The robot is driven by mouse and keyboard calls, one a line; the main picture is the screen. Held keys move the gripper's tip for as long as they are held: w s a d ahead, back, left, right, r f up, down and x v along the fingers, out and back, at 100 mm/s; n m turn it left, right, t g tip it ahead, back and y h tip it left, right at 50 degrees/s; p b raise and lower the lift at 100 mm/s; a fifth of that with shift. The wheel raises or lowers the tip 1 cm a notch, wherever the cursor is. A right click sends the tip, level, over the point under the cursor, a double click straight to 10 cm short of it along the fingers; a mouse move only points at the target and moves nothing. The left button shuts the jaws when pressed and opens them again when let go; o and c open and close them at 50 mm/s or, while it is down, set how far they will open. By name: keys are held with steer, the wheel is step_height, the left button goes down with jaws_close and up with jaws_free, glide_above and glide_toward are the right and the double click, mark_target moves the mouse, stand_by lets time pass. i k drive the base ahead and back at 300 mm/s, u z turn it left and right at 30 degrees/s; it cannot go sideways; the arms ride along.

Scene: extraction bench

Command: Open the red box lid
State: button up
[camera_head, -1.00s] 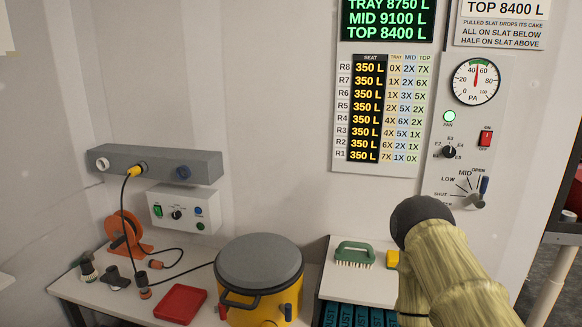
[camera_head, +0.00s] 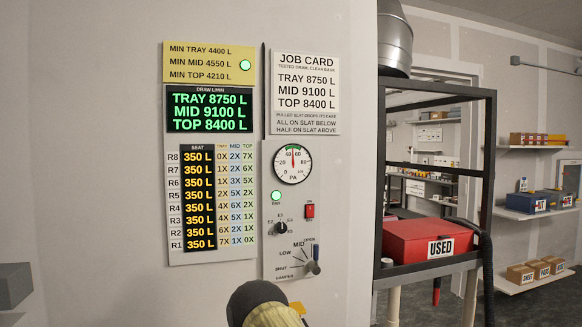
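The red box (camera_head: 430,240) is in the head view, right of centre, on a dark shelf frame. A white label on its front reads "USED". Its lid looks closed. My gripper is not in view.
A wall panel with a gauge (camera_head: 293,163), a red switch (camera_head: 310,210) and a lever (camera_head: 313,266) stands left of the shelf frame (camera_head: 490,130). Shelves with small boxes (camera_head: 540,203) stand farther back right. A metal duct (camera_head: 395,45) is above.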

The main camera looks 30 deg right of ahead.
mark_target(431, 227)
steer(key=z, duration=2.2)
steer(key=i, duration=2.65)
steer(key=u, duration=0.55)
